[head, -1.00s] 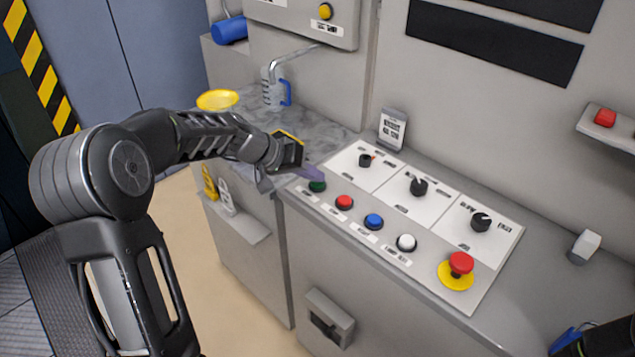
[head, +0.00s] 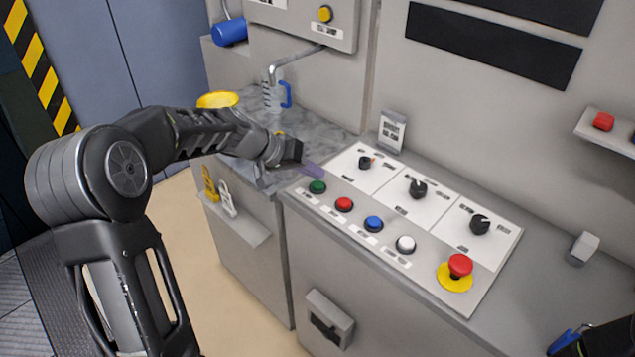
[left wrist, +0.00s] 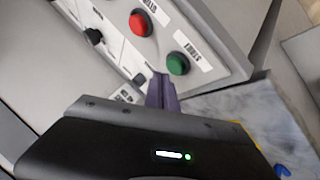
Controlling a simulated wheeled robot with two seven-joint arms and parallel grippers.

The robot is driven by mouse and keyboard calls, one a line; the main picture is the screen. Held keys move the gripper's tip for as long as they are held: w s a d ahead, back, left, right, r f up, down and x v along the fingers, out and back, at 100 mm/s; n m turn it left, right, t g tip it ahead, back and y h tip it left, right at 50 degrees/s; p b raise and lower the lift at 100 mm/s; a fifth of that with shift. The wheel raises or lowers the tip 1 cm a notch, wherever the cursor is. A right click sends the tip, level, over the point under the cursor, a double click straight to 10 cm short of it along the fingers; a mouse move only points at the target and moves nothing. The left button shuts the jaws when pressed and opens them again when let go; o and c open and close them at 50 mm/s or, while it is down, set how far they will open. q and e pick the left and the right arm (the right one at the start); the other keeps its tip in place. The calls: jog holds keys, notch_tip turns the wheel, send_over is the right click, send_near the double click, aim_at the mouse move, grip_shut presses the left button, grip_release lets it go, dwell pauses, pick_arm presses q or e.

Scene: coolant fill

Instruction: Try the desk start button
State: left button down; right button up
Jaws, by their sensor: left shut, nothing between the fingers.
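The green button (head: 317,187) is at the left end of the row of buttons on the sloping desk panel. In the left wrist view the green button (left wrist: 177,64) has a label beside it that seems to read START. My left gripper (head: 314,170) is shut and empty, its purple fingers just behind and above the green button in the head view. In the left wrist view the shut fingertips (left wrist: 161,88) are close beside the button, with a small gap in the picture. The button's face is uncovered.
Red (head: 344,204), blue (head: 373,223) and white (head: 405,244) buttons follow along the row, then a red emergency stop (head: 459,267) on yellow. Several black knobs sit behind them. A jug (head: 274,95) stands at the back left.

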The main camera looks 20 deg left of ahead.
aim_at(314, 185)
pick_arm(q)
jog(key=shift+r, duration=0.1)
jog(key=shift+r+p, duration=1.4)
jog(key=shift+r, duration=1.05)
